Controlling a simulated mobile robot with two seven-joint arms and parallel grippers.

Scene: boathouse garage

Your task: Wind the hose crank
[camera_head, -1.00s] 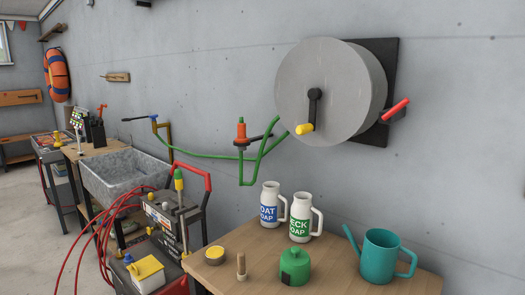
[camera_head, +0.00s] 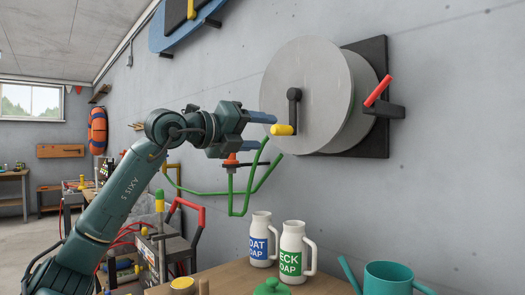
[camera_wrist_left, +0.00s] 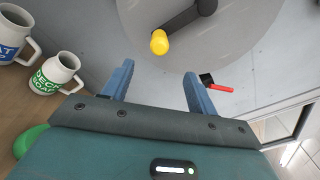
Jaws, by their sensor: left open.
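The hose reel (camera_head: 312,95) is a large grey drum on a black wall plate. Its black crank arm (camera_head: 294,106) hangs downward and ends in a yellow handle (camera_head: 284,130). My left gripper (camera_head: 262,130) is just left of the handle with blue fingers pointing at it. In the left wrist view the fingers (camera_wrist_left: 153,83) are apart and the yellow handle (camera_wrist_left: 159,42) shows beyond their tips, with nothing between them. A red lever (camera_head: 377,90) is on the reel's right side. A green hose (camera_head: 232,203) runs along the wall, partly hidden by my arm. My right gripper is out of view.
A wooden bench (camera_head: 325,286) below holds two white soap jugs, a blue-labelled one (camera_head: 261,238) and a green-labelled one (camera_head: 294,247), and a teal watering can (camera_head: 387,279). The wall right of the reel is clear.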

